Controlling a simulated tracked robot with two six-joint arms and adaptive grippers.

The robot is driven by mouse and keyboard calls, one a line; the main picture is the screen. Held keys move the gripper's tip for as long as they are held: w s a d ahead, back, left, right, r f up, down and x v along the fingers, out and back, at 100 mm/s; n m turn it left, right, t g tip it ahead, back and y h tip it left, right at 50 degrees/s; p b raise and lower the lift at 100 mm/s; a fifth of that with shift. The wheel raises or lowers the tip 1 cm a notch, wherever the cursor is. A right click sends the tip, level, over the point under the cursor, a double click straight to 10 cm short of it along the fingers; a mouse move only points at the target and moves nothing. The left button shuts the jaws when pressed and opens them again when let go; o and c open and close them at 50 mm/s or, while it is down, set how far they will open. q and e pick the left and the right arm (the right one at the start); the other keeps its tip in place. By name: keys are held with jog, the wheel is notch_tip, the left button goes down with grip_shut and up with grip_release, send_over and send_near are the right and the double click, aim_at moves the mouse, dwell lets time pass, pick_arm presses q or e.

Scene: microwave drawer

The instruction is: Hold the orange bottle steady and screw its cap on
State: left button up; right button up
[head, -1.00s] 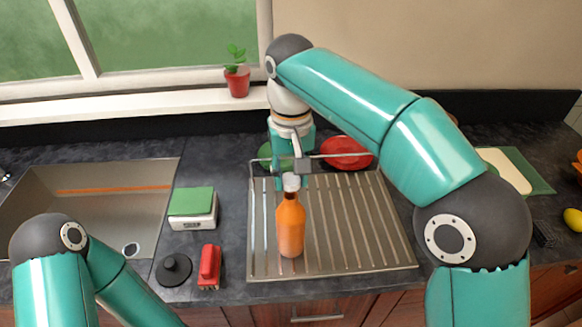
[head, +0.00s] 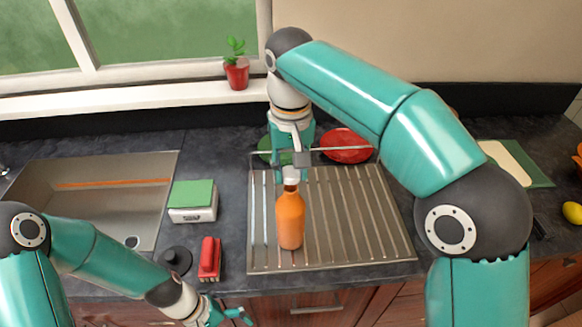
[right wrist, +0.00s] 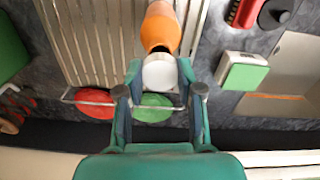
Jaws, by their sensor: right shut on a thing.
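The orange bottle (head: 290,220) stands upright on the ribbed metal drainboard (head: 350,255). Its white cap (right wrist: 159,72) is between the fingers of my right gripper (right wrist: 160,85), which is shut on it. In the head view the cap (head: 291,174) is at the top of the bottle's neck. In the right wrist view a dark band shows between cap and bottle; I cannot tell how far the cap is seated. My left gripper (head: 233,314) is low in the head view, left of and nearer than the bottle, its fingers apart and empty, partly cut off by the bottom edge.
A red brush (head: 210,258), a black round stopper (head: 175,260) and a white soap box with a green top (head: 193,202) lie left of the drainboard. The sink (head: 60,200) is farther left. A red plate (head: 347,146) and a green one stand behind a thin rail.

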pick_arm(q)
jog(key=w+d+r+n+h, duration=0.1)
jog(key=w+d+r+h, duration=0.1)
jog(key=r, duration=0.4)
jog(key=w+d+r+n+h, duration=0.2)
jog(key=r, duration=0.3)
jog(key=n+t+h, duration=0.2)
jog(key=n+h, duration=0.1)
jog(key=n, duration=0.6)
send_near(286, 231)
jog(key=w+f, duration=0.2)
jog(key=f, duration=0.2)
jog(key=shift+w+d+f, duration=0.2)
jog(key=shift+w+f, duration=0.15)
jog(key=shift+w, duration=0.05)
jog(key=shift+x, duration=4.9)
jog(key=shift+w, duration=0.1)
jog(key=c, duration=1)
